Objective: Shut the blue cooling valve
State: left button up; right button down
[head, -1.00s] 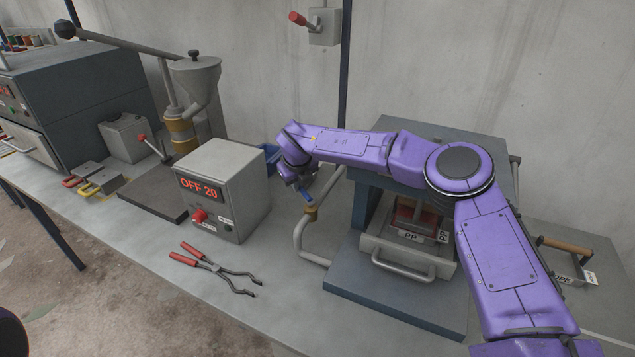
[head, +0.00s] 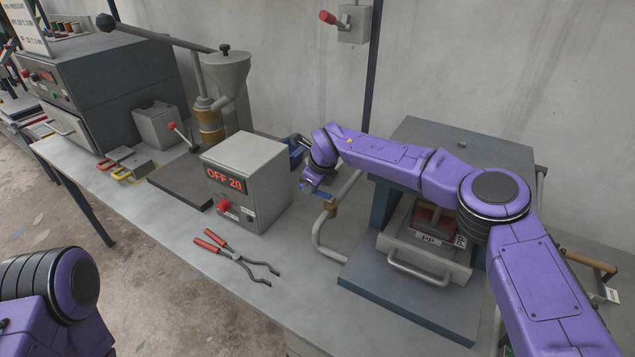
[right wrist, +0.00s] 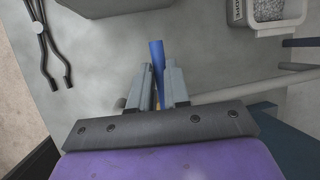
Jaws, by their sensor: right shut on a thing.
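The blue valve handle (head: 320,193) sits at a brass valve body (head: 329,205) on the bent grey pipe, left of the press. My right gripper (head: 308,185) is at the handle, partly hidden by its own wrist. In the right wrist view the blue handle (right wrist: 157,58) stands between the two fingers of the right gripper (right wrist: 160,85), which is shut on it. The handle's far end sticks out beyond the fingertips. The brass body is almost wholly hidden there. My left arm shows at the lower left of the head view, but its gripper is out of view.
The control box (head: 245,180), reading OFF 20, stands left of the valve. Red-handled tongs (head: 237,257) lie on the bench in front. The press (head: 415,290) with its drawer handle is close on the right. A blue bin (head: 297,148) is behind the control box.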

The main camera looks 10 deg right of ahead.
jog(key=shift+s+f, duration=0.1)
dwell(0.3)
jog(key=c, duration=1.1)
grip_release()
jog(key=shift+s+r+b, duration=0.1)
jog(key=shift+r+b, duration=0.2)
jog(key=shift+r, duration=0.15)
jog(key=b+v, duration=0.2)
jog(key=v, duration=0.7)
jog(key=shift+s+r+b, duration=0.2)
jog(key=shift+r+b, duration=0.05)
jog(key=shift+b, duration=0.1)
